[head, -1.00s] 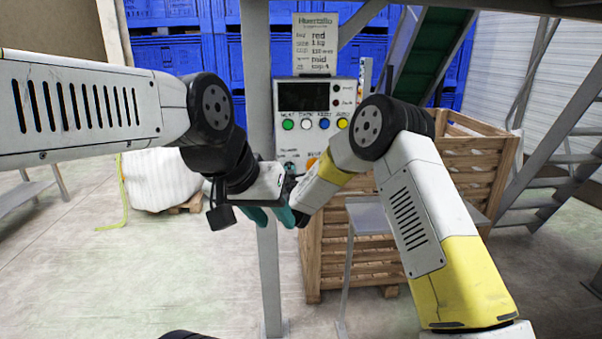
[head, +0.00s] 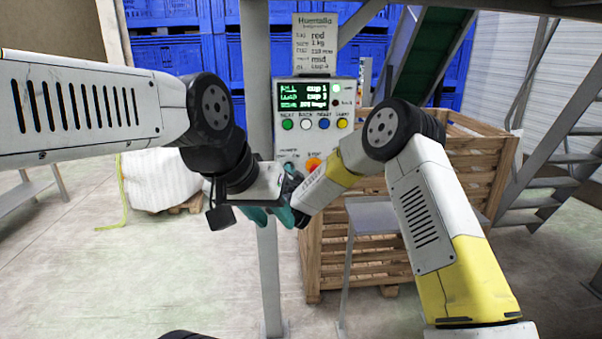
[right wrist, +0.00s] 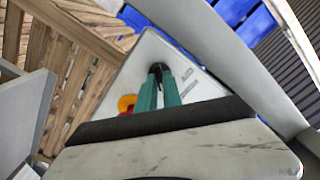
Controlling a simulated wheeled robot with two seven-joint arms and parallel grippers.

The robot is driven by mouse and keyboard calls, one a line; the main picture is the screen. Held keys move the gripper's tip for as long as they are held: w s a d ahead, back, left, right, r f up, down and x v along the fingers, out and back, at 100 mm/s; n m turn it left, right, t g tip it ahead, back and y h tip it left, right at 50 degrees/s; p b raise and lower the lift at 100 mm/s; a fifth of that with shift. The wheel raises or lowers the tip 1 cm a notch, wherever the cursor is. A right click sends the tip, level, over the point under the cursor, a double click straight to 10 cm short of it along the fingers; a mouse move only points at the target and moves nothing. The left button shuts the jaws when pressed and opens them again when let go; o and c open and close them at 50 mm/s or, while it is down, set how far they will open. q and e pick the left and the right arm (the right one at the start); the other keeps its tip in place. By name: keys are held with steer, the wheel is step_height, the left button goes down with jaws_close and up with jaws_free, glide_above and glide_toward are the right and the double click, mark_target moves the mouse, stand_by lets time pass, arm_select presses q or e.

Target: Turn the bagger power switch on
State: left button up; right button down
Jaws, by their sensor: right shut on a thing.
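The control panel (head: 300,97) stands on a grey post beyond my arms. Its screen (head: 303,95) is lit with text, and a small lamp (head: 336,88) at its right glows green-white. In the right wrist view, my right gripper (right wrist: 161,78) has its teal fingers shut on the black power switch (right wrist: 158,67). My right gripper (head: 291,180) is also in the head view, at the panel's lower left, where the switch is hidden. My left gripper (head: 262,214) hangs lower, in front of the post; its jaw opening cannot be made out.
An orange-red button on a yellow base (right wrist: 126,103) sits close beside the switch. Several coloured buttons (head: 314,123) line the panel below the screen. A wooden crate (head: 465,165) stands behind my right arm, and a grey post (head: 258,70) rises beside the panel.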

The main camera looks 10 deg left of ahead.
steer(key=shift+m, duration=0.6)
steer(key=c, duration=1.5)
jaws_free()
steer(key=v, duration=0.7)
steer(key=shift+s, duration=0.4)
steer(key=shift+d, duration=0.15)
